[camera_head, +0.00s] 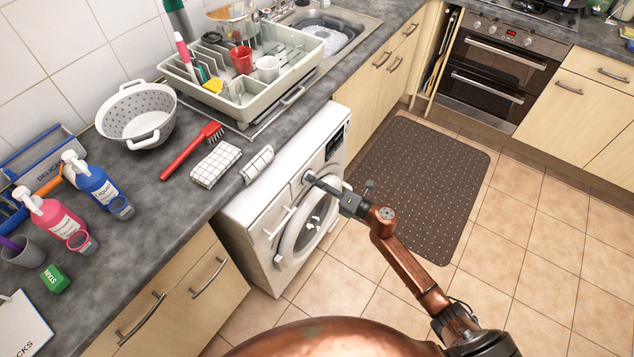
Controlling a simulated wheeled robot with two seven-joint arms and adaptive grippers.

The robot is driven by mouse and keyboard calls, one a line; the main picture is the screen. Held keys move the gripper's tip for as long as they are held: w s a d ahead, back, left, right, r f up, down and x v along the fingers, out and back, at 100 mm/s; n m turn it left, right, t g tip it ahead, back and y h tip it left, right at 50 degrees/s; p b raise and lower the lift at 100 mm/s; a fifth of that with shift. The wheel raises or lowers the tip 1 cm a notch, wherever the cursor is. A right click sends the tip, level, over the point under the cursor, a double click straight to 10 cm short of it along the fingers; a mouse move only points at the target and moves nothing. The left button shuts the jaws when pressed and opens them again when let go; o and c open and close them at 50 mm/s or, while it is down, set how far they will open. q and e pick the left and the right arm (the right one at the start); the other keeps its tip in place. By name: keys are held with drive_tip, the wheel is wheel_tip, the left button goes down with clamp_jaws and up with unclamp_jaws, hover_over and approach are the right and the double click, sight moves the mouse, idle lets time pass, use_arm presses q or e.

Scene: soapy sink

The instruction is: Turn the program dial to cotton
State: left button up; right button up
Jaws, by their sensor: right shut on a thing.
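A white washing machine (262,197) stands under the counter, with its round door (298,230) facing the floor area and closed as far as I can see. The program dial (308,177) is a small grey knob on the upper front panel. My right gripper (316,182) reaches in from the lower right and is shut on the dial; its fingers cover much of it. The dial's pointer and the program markings are too small to read. A dark display panel (336,138) sits further along the front. My left gripper is not in view.
The counter above holds a dish rack (240,107), a white colander (137,114), a red brush (192,150), folded checked cloths (215,164) and soap bottles (89,181). A dark mat (425,185) lies on the tiled floor.

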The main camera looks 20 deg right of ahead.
drive_tip(key=o, duration=1.2)
drive_tip(key=shift+c, duration=0.2)
drive_tip(key=v, duration=1.2)
